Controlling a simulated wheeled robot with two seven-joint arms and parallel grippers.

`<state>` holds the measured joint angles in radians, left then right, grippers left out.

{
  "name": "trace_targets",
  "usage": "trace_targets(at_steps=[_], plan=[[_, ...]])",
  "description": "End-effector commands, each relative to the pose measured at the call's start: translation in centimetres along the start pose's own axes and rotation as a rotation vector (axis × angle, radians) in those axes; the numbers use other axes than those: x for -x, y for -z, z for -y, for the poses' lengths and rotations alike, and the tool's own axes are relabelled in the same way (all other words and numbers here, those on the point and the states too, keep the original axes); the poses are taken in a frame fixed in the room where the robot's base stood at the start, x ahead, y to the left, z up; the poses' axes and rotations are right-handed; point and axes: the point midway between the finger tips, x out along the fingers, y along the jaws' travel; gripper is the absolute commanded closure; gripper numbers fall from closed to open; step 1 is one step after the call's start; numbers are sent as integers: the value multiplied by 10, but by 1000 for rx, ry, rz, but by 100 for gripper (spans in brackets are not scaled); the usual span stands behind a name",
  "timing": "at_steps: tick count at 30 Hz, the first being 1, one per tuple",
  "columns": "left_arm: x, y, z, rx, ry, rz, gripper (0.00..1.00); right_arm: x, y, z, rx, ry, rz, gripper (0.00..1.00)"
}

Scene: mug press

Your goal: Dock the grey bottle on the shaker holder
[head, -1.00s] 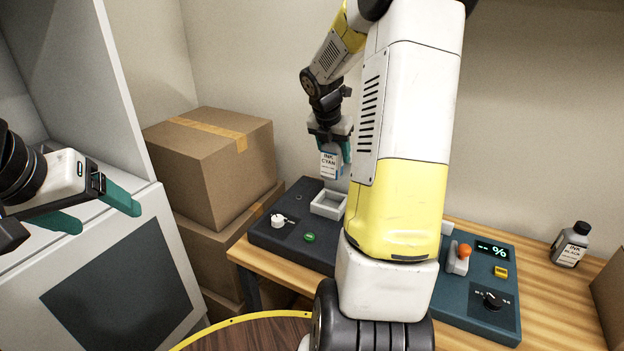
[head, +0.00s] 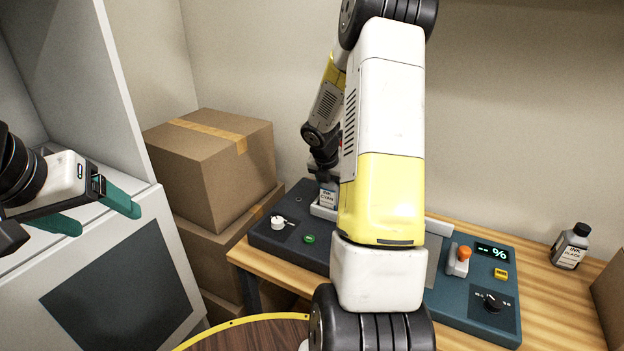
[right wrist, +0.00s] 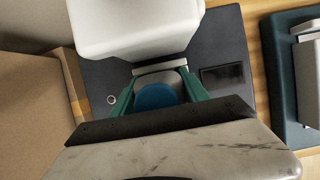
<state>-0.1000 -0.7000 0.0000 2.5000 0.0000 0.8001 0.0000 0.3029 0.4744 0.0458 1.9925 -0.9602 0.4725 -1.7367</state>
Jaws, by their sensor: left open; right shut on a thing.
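The held ink bottle (head: 327,196) has a white label reading cyan. My right gripper (head: 323,174) is shut on it, upright, at the pale square holder (head: 322,211) on the dark left unit. The bottle's lower end appears to be at or inside the holder's rim; I cannot tell whether it is seated. In the right wrist view the teal fingers (right wrist: 158,96) flank a blue cap (right wrist: 155,97), with the holder's rim (right wrist: 160,68) just beyond. A dark grey bottle (head: 570,246) labelled black stands on the table at right. My left gripper (head: 95,212) is open and empty.
The left unit carries a white knob (head: 279,222) and a green button (head: 309,239). A teal unit (head: 470,312) with an orange-tipped lever (head: 463,254) stands to the right. Cardboard boxes (head: 212,165) are stacked at left. My right arm covers the table's middle.

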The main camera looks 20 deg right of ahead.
Motion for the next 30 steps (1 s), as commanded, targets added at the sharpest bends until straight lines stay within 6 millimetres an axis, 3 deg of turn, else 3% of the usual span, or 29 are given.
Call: trace_targets(at_steps=[4, 5, 7, 20, 30], plan=[[0, 0, 0, 0, 0, 0, 26, -2, 0, 0, 0, -1, 1, 100], [0, 0, 0, 0, 0, 0, 26, -2, 0, 0, 0, 0, 1, 42], [0, 0, 0, 0, 0, 0, 26, -2, 0, 0, 0, 0, 0, 28], [0, 0, 0, 0, 0, 0, 26, 6, -1, 0, -1, 0, 1, 26], [0, 0, 0, 0, 0, 0, 26, 73, -2, 0, -3, -3, 5, 26]])
